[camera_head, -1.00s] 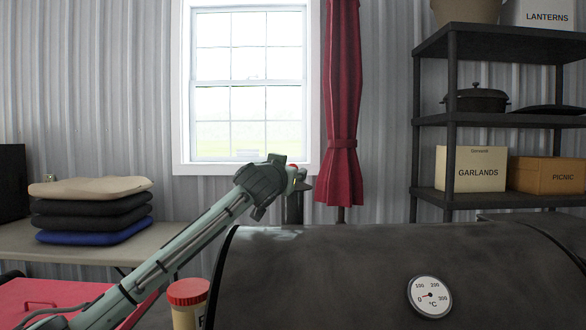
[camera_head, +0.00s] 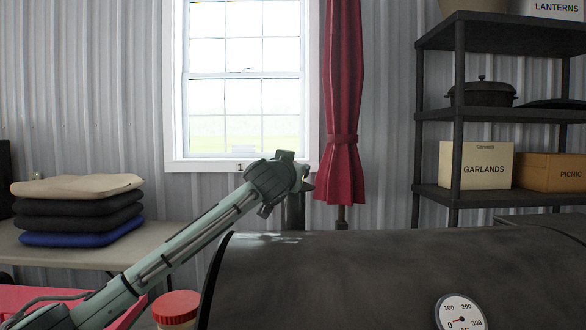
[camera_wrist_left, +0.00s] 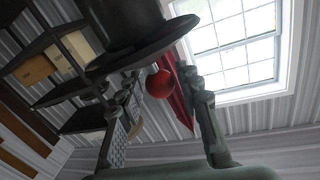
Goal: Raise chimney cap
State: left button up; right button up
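The left wrist view appears upside down. In it the chimney cap (camera_wrist_left: 140,50) is a dark wide disc on a dark pipe (camera_wrist_left: 125,15), with a round red knob (camera_wrist_left: 160,83). The fingers of my left gripper (camera_wrist_left: 160,95) stand apart on either side of the knob, with a visible gap on the right. In the head view my left gripper (camera_head: 303,179) is above the far side of the black smoker (camera_head: 330,275), by a dark upright pipe (camera_head: 293,212). The cap and knob cannot be made out there. My right gripper is not in view.
A round temperature gauge (camera_head: 460,314) is on the smoker. A red-lidded jar (camera_head: 177,306) stands at its left. A table (camera_head: 60,255) with stacked cushions (camera_head: 80,212) is further left. A black shelf rack (camera_head: 455,120) with boxes stands at the right.

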pick_arm(q)
grip_shut()
jog(key=shift+r, duration=0.1)
notch_tip(320, 180, up, 3)
jog(key=shift+r, duration=0.1)
jog(key=shift+a+r, duration=0.1)
jog(key=shift+r, duration=0.1)
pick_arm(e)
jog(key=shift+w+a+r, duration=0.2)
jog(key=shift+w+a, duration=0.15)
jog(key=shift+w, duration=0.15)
pick_arm(q)
jog(key=shift+c, duration=0.2)
grip_release()
jog(key=o, duration=0.5)
jog(key=shift+c, duration=0.2)
jog(key=shift+f, duration=0.15)
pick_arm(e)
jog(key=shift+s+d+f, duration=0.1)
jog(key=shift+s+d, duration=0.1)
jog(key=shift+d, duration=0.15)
pick_arm(q)
jog(key=shift+s, duration=0.1)
jog(key=s+a, duration=0.2)
jog(key=s, duration=0.9)
jog(key=shift+s, duration=0.25)
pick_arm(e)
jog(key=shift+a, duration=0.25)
